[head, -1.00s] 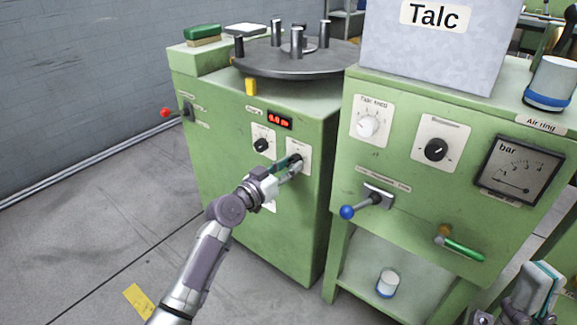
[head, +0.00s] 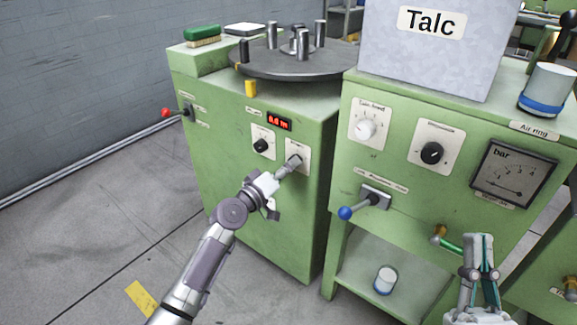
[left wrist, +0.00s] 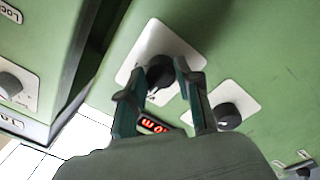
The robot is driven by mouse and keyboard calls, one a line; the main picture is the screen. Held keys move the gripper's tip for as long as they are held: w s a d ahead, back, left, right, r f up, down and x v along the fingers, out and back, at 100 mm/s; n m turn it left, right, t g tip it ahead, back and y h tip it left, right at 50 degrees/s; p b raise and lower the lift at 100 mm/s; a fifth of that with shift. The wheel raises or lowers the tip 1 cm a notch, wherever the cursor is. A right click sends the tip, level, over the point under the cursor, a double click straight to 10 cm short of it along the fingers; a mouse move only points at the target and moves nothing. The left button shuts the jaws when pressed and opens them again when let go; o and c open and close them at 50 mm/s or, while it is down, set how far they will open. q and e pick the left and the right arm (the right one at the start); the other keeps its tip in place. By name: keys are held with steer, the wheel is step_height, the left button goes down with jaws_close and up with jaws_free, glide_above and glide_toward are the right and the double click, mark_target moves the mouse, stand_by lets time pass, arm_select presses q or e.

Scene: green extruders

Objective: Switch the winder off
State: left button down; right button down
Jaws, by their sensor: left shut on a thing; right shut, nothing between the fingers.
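The winder is the green cabinet (head: 245,205) with a dark round turntable (head: 290,62) on top. Its front has a small red display (head: 279,122) and two black knobs on white plates. The left knob (head: 261,145) is free. My left gripper (head: 294,163) is at the right plate, shut on the right knob (left wrist: 160,72), which shows between its fingers (left wrist: 152,85) in the left wrist view. The free knob (left wrist: 228,116) and the display (left wrist: 153,125) are also in that view. My right gripper (head: 480,243) is shut and empty, raised before the neighbouring machine.
A lever with a red ball (head: 165,113) sticks out from the winder's left side. The green machine on the right has a Talc box (head: 430,45), dial knobs, a blue-ball lever (head: 346,213), a pressure gauge (head: 508,173) and a green-handled valve (head: 447,243). Floor at left is clear.

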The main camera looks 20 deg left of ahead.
arm_select(q)
steer(key=shift+n, duration=0.5)
arm_select(e)
steer(key=shift+w+f, duration=0.3)
steer(key=shift+f, duration=0.05)
arm_select(q)
steer(key=c, duration=0.8)
jaws_free()
steer(key=shift+a, duration=0.1)
arm_select(e)
steer(key=shift+a, duration=0.1)
arm_select(q)
steer(key=v, duration=1.2)
steer(key=shift+f, duration=0.1)
